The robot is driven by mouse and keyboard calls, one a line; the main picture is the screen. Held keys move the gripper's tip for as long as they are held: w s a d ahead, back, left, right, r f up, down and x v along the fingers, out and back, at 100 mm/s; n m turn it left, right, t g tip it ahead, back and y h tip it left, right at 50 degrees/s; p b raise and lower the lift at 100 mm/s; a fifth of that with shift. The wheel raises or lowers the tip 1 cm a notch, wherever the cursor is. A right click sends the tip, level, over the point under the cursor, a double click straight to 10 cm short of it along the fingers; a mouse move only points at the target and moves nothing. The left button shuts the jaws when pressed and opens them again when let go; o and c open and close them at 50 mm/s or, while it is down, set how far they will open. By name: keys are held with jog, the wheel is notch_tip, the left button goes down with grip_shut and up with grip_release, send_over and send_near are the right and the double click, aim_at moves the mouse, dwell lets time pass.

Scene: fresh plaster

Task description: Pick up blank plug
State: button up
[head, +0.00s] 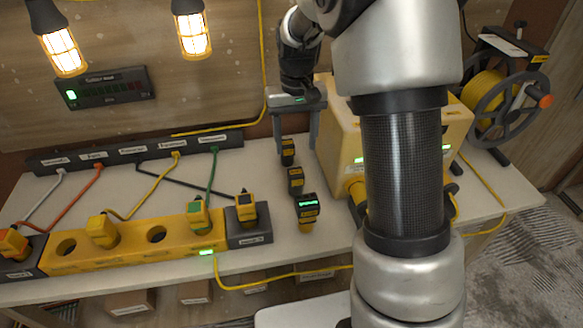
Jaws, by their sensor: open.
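Three loose black-and-yellow plugs stand in a row on the white bench: a far plug (288,151), a middle plug (295,180) and a near plug (307,211) with a lit green label. The labels of the far and middle plugs are too small to read, so I cannot tell which one is the blank plug. My gripper (295,147) is open, with its two grey fingers pointing down at the far end of the row. The far plug shows between the fingers in the picture. I cannot tell whether they touch it.
A yellow socket strip (135,245) with plugs and open round holes lies along the front left. A dark strip (110,155) with several coloured cables lies behind it. A yellow box (335,125) stands right of the plugs, partly behind my arm. A cable reel (500,100) stands far right.

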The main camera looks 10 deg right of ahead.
aim_at(296, 174)
notch_tip(296, 174, down, 11)
jog(key=shift+s+r, duration=0.1)
jog(key=shift+w+d+f, duration=0.1)
jog(key=shift+w+f, duration=0.1)
jog(key=shift+f, duration=1.15)
jog(key=shift+w+d+f, duration=0.1)
jog(key=shift+w+f, duration=0.1)
jog(key=shift+f, duration=1.15)
jog(key=shift+c, duration=0.2)
jog(key=c, duration=1.1)
